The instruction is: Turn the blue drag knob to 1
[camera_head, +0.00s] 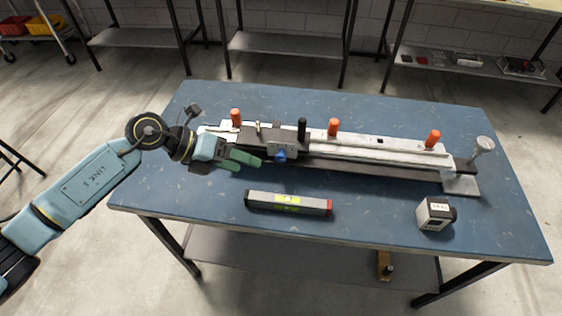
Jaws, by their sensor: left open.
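The blue drag knob (280,156) sits on the front of the grip truck (365,148), a long white and grey rail device lying across the blue table. The knob's number marks are too small to read. My left gripper (246,160) comes in from the left, with its green fingers pointing right towards the knob. The fingers are open and appear empty, a short gap to the left of the knob. My right gripper is not in view.
Orange posts (333,127) and a black post (302,129) stand up from the truck. The table's front middle is otherwise clear.

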